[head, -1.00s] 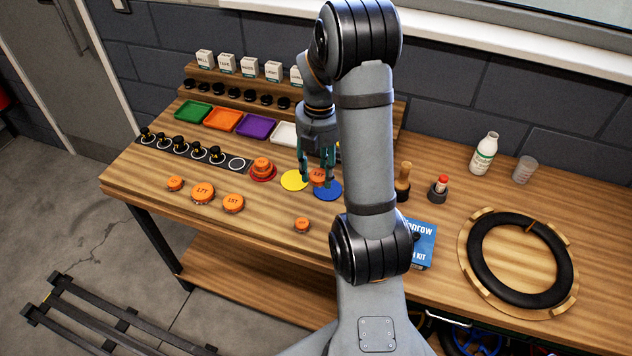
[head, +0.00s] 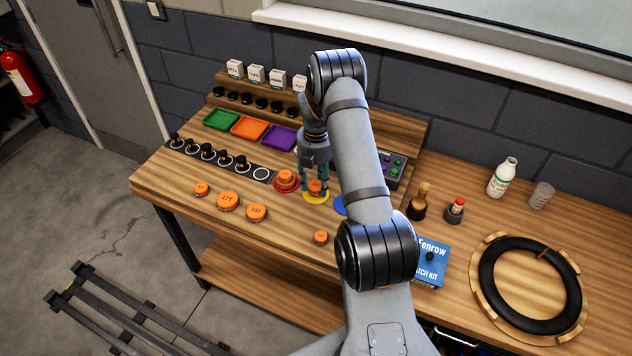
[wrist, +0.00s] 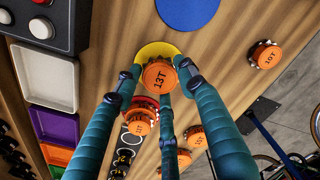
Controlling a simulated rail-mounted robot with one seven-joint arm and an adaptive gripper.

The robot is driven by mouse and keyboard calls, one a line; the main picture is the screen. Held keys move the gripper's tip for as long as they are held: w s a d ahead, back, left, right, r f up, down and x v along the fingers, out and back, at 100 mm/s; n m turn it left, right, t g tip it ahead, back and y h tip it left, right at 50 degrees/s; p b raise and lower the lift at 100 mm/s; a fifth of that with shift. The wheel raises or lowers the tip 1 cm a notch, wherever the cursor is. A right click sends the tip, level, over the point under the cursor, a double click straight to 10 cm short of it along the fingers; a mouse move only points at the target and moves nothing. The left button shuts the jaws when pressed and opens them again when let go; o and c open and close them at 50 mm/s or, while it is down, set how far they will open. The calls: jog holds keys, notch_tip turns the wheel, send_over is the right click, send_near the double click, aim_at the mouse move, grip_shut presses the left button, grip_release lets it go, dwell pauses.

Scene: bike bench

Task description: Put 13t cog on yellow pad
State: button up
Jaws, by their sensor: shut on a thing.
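The orange cog marked 13T (wrist: 158,76) is between the fingers of my gripper (head: 315,184), which is shut on it. The cog also shows in the head view (head: 316,188). It is over the yellow pad (head: 316,198), which shows behind the cog in the wrist view (wrist: 155,48). The cog covers part of the pad. I cannot tell whether the cog touches the pad or is slightly above it.
A red pad (head: 285,190) with stacked orange cogs is close on the left. A blue pad (wrist: 188,10) is on the other side, partly behind my arm in the head view. A small 10T cog (wrist: 265,57) and several loose cogs lie nearer the bench's front edge.

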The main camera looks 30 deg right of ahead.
aim_at(316, 185)
jog(key=shift+f, duration=0.8)
jog(key=shift+f, duration=0.15)
jog(key=o, duration=1.2)
jog(key=shift+c, duration=0.2)
notch_tip(316, 185, up, 12)
jog(key=b, duration=0.3)
jog(key=shift+r, duration=0.2)
jog(key=shift+f, duration=0.15)
